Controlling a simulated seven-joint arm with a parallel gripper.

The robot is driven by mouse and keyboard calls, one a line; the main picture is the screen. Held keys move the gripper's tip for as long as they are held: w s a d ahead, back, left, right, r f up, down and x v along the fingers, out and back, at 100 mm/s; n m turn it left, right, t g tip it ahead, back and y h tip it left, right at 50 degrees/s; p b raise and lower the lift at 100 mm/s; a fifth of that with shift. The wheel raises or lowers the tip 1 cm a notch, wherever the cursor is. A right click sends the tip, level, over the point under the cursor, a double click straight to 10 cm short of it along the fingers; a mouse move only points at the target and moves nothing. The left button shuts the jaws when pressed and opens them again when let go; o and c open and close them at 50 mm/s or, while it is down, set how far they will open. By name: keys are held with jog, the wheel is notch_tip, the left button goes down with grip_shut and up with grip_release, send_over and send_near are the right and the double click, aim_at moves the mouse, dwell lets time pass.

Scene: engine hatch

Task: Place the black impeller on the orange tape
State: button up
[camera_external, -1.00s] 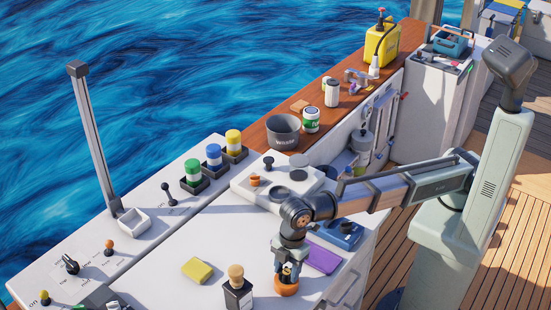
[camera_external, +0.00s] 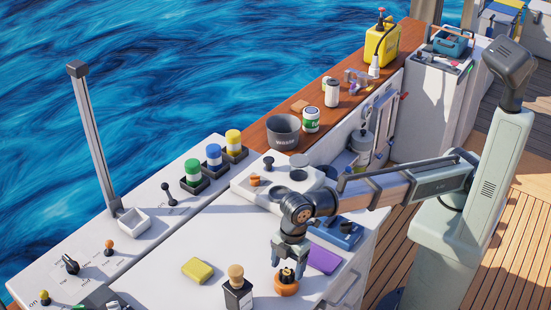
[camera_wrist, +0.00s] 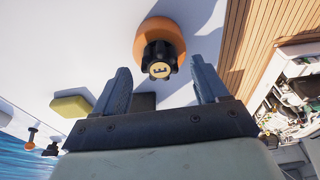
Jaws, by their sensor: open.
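The black impeller (camera_external: 287,275) rests on the roll of orange tape (camera_external: 286,289) on the white hatch top, near its front edge. In the wrist view the black impeller (camera_wrist: 160,58), with a pale marked disc at its centre, overlaps the orange tape (camera_wrist: 174,30), which shows around and behind it. My gripper (camera_external: 288,258) is just above the impeller with its fingers spread. The wrist view shows the open gripper (camera_wrist: 163,85) with a finger on each side, apart from the impeller. The tape's underside is hidden.
A bottle with a tan cap (camera_external: 237,290) stands close to the left of the tape. A yellow sponge (camera_external: 197,269) lies farther left. A purple item (camera_external: 323,258) and a blue box (camera_external: 337,235) lie to the right. White surface is clear behind the sponge.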

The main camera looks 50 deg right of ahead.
notch_tip(320, 180, up, 10)
jog(key=d, duration=0.1)
jog(key=shift+d+r, duration=0.2)
jog(key=shift+d, duration=0.05)
dwell(0.6)
